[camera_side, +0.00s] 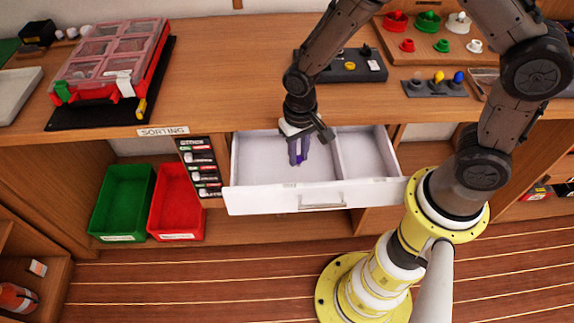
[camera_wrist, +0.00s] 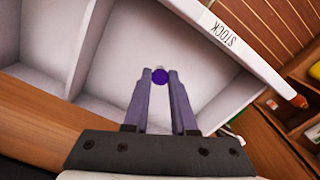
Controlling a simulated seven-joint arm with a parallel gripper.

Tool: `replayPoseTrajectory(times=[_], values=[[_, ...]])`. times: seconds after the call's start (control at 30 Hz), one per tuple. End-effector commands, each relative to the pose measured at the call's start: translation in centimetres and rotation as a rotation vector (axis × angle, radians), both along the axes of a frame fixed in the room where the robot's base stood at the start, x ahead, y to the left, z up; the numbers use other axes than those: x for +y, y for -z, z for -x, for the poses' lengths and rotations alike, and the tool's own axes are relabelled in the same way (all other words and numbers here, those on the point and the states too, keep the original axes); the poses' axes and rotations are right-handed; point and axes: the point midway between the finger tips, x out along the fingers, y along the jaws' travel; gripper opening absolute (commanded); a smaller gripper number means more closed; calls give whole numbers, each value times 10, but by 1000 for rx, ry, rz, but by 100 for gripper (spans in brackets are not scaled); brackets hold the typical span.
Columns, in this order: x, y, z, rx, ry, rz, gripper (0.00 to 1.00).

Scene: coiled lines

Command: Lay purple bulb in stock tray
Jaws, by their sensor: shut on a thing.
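A purple bulb (camera_wrist: 159,76) is held between the fingertips of my gripper (camera_wrist: 160,80). In the side view my gripper (camera_side: 298,155) points down over the larger left compartment of an open white drawer (camera_side: 262,200). A small purple spot of the bulb (camera_side: 299,160) shows at the fingertips there. In the wrist view the drawer front (camera_wrist: 222,37) carries the label STOCK. Inside the drawer a divider (camera_wrist: 92,45) separates two compartments, and both look empty. I cannot tell whether the bulb touches the drawer floor.
A green bin (camera_side: 122,200) and a red bin (camera_side: 177,203) stand on the shelf left of the drawer. A clear-lidded organizer (camera_side: 110,55) sits on the counter at left. A grey tray with yellow and blue bulbs (camera_side: 436,87) and a board of coloured parts (camera_side: 428,40) lie at right.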

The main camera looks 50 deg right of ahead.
Motion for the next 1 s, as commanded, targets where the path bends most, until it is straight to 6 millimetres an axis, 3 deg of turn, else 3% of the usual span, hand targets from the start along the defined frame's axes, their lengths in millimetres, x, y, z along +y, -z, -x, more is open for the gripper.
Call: replayPoseTrajectory(times=[0.2, 0.43, 0.63, 1.0], values=[[6, 25, -21, -1, 0, 0, 0], [8, 36, -29, 0, 0, 0, 0], [8, 62, -29, 1, 0, 1, 0], [8, 67, -29, -1, 0, -1, 0]])
